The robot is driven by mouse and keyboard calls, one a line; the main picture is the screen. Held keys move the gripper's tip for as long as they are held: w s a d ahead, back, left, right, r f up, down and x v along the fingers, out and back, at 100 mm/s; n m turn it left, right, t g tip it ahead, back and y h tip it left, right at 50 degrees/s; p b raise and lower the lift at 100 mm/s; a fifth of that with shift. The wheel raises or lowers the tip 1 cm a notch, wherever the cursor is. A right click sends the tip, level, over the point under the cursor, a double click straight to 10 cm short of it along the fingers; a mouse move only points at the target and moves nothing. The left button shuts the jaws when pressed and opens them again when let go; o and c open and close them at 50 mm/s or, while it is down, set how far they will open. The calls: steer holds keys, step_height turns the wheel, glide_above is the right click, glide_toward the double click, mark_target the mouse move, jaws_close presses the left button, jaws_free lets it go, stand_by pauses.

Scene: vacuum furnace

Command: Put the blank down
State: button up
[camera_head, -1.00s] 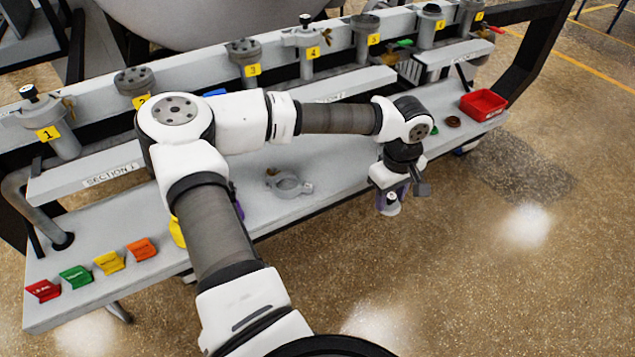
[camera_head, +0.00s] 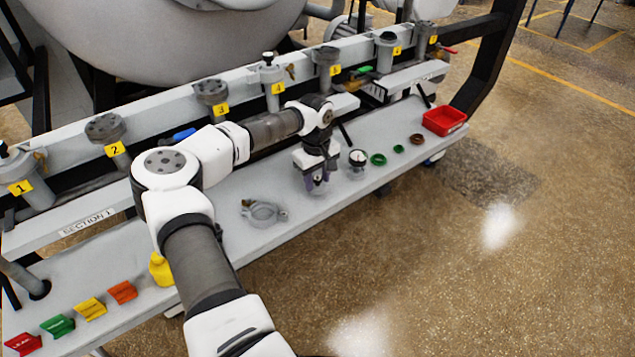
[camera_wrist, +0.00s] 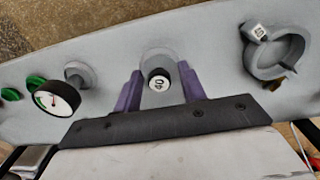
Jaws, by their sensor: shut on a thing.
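In the wrist view, the blank (camera_wrist: 157,60) is a pale grey disc with a dark knob marked 40 on a white top. It sits between the purple fingers of my gripper (camera_wrist: 160,88), which is shut on it. In the head view, my gripper (camera_head: 317,187) points down over the grey lower shelf (camera_head: 225,255), left of a round gauge (camera_head: 357,157). The blank is mostly hidden there by the fingers. I cannot tell whether it touches the shelf.
An open grey clamp (camera_head: 262,213) lies left of my gripper. Green rings (camera_head: 378,159), a brown ring (camera_head: 417,139) and a red bin (camera_head: 445,121) are to the right. Numbered ports, including port 3 (camera_head: 212,92), line the rail behind. Coloured tags (camera_head: 90,308) lie at the front left.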

mark_target(318, 178)
steer(key=shift+f, duration=1.2)
steer(key=shift+f, duration=0.2)
steer(key=o, duration=1.1)
steer(key=shift+a+r+b, duration=0.1)
steer(key=shift+r+b, duration=0.3)
steer(key=shift+r, duration=3.6)
